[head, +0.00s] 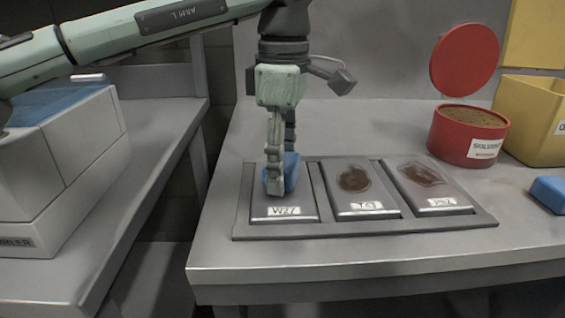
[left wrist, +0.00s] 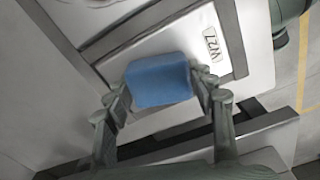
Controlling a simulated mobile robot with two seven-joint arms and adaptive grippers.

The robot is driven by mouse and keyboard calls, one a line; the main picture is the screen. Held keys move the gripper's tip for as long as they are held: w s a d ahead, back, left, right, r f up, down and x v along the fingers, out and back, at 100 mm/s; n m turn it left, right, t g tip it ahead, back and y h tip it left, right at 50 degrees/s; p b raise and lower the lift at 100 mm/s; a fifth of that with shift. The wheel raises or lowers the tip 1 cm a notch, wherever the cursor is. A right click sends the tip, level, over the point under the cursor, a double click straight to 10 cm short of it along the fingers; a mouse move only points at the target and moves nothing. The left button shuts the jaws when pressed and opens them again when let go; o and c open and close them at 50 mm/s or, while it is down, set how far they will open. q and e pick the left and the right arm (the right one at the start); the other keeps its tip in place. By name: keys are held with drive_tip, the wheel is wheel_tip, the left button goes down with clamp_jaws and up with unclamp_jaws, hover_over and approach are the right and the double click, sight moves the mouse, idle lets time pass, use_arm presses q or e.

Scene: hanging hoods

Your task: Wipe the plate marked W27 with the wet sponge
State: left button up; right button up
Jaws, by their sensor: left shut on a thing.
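The plate marked W27 (head: 283,213) is the leftmost of three plates in a grey tray (head: 365,232). My left gripper (head: 275,188) points down over this plate and is shut on a blue sponge (head: 292,170). In the left wrist view the sponge (left wrist: 158,80) sits between the two fingers, over or on the W27 plate (left wrist: 240,70). I cannot tell for sure whether it touches the surface. No brown stain shows on the visible part of W27; the sponge and gripper hide some of it. My right gripper is not in view.
Two other plates, middle (head: 356,187) and right (head: 428,184), carry brown stains. A red solvent tub (head: 452,142) with its round lid (head: 464,60) raised, a yellow bin (head: 535,115) and another blue block (head: 549,193) stand at the right. The bench front (head: 320,262) is clear.

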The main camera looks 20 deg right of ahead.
use_arm(q)
drive_tip(key=shift+w, duration=0.15)
drive_tip(key=shift+r+p, duration=2.4)
drive_tip(key=shift+r, duration=0.6)
drive_tip(key=shift+r, duration=0.1)
drive_tip(key=shift+r+p, duration=1)
drive_tip(key=shift+r, duration=0.45)
